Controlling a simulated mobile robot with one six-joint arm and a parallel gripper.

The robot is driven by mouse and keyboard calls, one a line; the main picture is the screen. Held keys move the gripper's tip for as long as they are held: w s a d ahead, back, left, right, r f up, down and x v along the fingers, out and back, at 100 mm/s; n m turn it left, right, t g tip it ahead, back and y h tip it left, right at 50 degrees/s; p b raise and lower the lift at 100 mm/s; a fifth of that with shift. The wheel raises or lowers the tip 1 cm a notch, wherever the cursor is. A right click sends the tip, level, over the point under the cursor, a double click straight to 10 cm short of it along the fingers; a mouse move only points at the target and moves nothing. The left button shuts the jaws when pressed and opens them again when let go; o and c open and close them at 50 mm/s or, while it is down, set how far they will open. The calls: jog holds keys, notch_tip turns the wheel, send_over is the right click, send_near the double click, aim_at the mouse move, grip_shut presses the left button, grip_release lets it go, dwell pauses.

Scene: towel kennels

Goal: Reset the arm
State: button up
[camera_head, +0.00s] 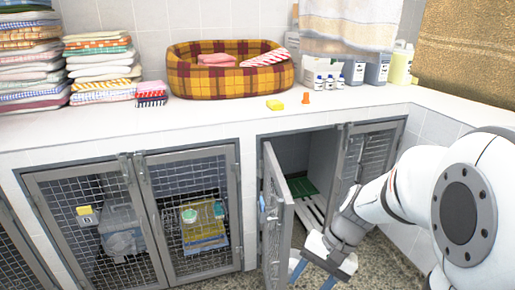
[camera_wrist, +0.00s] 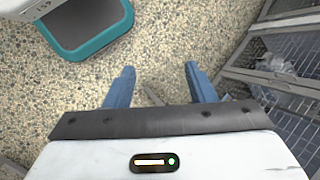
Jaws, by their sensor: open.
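My gripper (camera_head: 313,272) hangs low in the camera_head view, in front of the kennels and just right of an open mesh door (camera_head: 275,225). My white arm reaches in from the right and hides part of the kennel front.
The open kennel (camera_head: 305,185) shows a green mat and pale slats. Closed mesh doors (camera_head: 95,235) stand left. A teal-rimmed grey bin (camera_wrist: 88,30) is on the floor. The counter (camera_head: 215,115) carries towels, a plaid pet bed (camera_head: 230,82) and bottles.

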jog(key=s+d+r+n+t+h+p, duration=0.1)
jog(key=s+r+n+t+h+p, duration=0.1)
jog(key=r, duration=0.4)
jog(key=s+d+r+n+t+h+p, duration=0.2)
jog(key=s+r+h+p, duration=0.1)
jog(key=r, duration=0.4)
jog(key=shift+d+r+n+t+p, duration=0.15)
jog(key=shift+d+n+t+p, duration=0.1)
jog(key=shift+n+t+p, duration=0.1)
